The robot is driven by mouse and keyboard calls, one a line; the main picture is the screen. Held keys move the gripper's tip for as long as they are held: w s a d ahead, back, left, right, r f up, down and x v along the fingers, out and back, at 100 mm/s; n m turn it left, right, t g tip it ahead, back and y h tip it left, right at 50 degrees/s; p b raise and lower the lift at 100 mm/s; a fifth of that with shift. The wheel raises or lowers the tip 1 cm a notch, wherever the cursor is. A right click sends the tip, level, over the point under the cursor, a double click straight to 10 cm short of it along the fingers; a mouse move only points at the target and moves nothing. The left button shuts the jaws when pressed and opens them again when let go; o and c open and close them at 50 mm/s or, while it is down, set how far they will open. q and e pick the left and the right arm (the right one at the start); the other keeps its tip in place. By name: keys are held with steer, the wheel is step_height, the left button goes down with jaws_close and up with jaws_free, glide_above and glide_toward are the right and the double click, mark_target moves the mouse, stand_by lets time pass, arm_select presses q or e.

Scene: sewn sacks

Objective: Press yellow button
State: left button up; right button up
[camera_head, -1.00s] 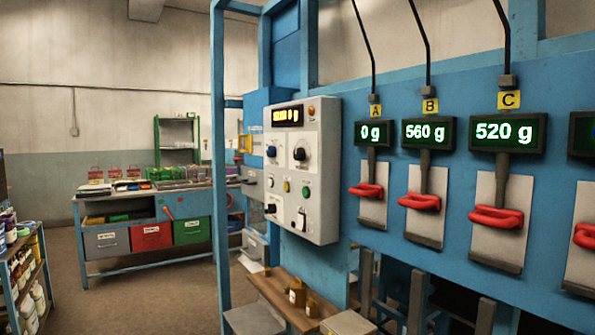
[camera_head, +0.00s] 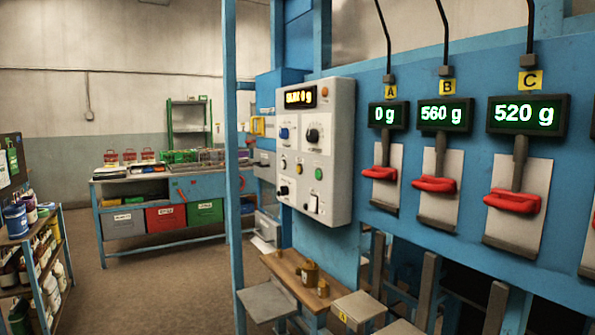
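Neither of my grippers is in view.
Scales A (camera_head: 388,114), B (camera_head: 446,113) and C (camera_head: 527,114) read 0 g, 560 g and 520 g, above red handles. A wooden shelf (camera_head: 284,266) juts out below the box. A blue post (camera_head: 231,180) stands left of it. Open floor (camera_head: 160,290) lies at left.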

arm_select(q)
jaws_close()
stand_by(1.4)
